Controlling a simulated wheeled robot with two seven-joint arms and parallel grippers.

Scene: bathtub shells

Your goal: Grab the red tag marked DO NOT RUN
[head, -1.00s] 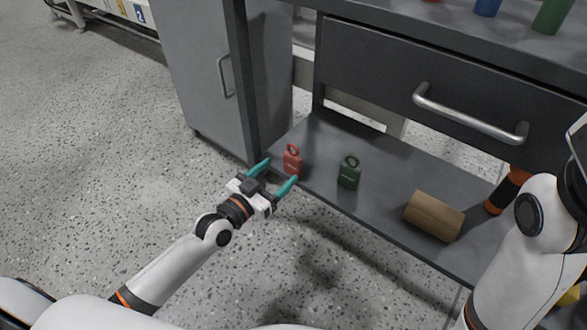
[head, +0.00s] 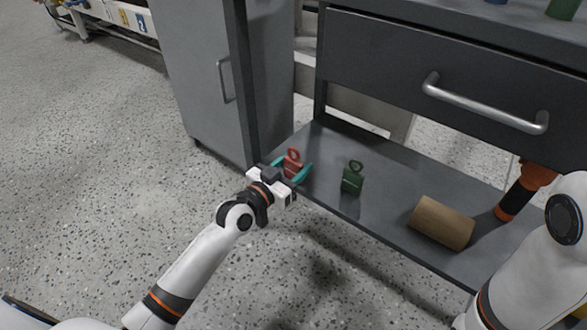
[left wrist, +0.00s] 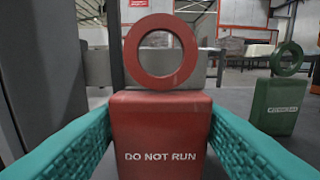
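The red tag (head: 292,163) stands upright on the lower shelf near its left front corner. In the left wrist view the red tag (left wrist: 160,130) fills the middle, with a ring on top and the words DO NOT RUN facing me. My left gripper (head: 291,171) is open, with one teal finger on each side of the tag. In the left wrist view the fingers of my left gripper (left wrist: 160,140) reach along both sides of the tag; I cannot tell whether they touch it. My right gripper is not in view.
A green tag (head: 352,178) stands on the shelf (head: 385,165) to the right of the red one. A drawer (head: 420,75) hangs above, and a grey cabinet (head: 205,80) stands left.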

